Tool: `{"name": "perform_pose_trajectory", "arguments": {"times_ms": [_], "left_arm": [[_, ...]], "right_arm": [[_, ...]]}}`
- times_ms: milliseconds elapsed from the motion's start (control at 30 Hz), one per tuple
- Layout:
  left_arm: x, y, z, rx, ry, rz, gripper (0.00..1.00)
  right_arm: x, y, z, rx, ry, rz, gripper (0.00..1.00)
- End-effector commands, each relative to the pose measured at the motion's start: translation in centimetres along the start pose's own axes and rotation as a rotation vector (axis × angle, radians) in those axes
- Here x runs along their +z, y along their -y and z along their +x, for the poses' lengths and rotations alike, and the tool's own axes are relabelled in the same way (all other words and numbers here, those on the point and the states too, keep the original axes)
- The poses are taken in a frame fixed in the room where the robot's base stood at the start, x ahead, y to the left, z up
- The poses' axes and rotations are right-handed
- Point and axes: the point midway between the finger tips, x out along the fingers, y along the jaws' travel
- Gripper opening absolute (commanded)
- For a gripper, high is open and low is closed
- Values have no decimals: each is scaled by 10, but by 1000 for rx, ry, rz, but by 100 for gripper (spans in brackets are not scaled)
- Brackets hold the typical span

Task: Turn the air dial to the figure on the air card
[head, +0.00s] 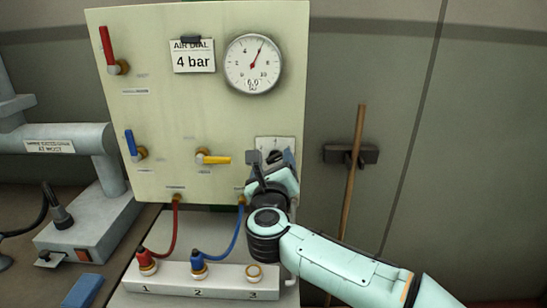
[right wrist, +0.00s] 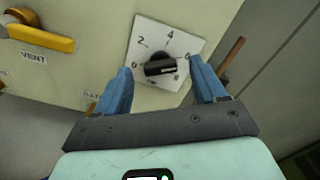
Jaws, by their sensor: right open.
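The air card (head: 193,56) at the top of the cream panel reads "AIR DIAL 4 bar". The air dial is a black knob (right wrist: 160,67) on a white plate (right wrist: 143,38) with figures including 0, 2 and 4. The knob's bar lies nearly level in the right wrist view; which figure it points at is not clear. In the head view the plate (head: 284,142) is partly hidden by my right gripper (head: 270,159). That gripper is open, its blue fingers (right wrist: 160,72) on either side of the knob; contact cannot be told. My left gripper is out of view.
Red and blue hoses (head: 238,235) run to a numbered block (head: 220,281) below. A wooden stick (head: 354,160) stands at the right.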

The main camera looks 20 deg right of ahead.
Motion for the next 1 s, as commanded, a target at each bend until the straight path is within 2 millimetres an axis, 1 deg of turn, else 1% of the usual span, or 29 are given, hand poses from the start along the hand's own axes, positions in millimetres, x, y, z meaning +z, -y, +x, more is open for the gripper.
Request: {"name": "perform_pose_trajectory", "arguments": {"times_ms": [33, 100, 200, 533, 567, 600, 667, 700, 1000], "left_arm": [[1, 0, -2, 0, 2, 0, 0], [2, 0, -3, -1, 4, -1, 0], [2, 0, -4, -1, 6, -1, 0], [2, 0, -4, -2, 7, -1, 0], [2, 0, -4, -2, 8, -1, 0], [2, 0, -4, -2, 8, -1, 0], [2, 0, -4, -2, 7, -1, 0], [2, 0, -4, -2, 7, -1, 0], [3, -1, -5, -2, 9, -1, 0]], "right_arm": [[1, 0, 8, 1, -1, 2, 70], [0, 0, 15, 2, -2, 1, 70], [0, 0, 22, 1, 0, -1, 70], [0, 0, 24, 0, 0, -1, 70], [0, 0, 24, 0, 0, -1, 60], [0, 0, 24, 0, 0, -1, 47], [0, 0, 24, 0, 0, -1, 28], [0, 0, 24, 0, 0, -1, 15], [1, 0, 24, 1, 1, -22, 14]]}}
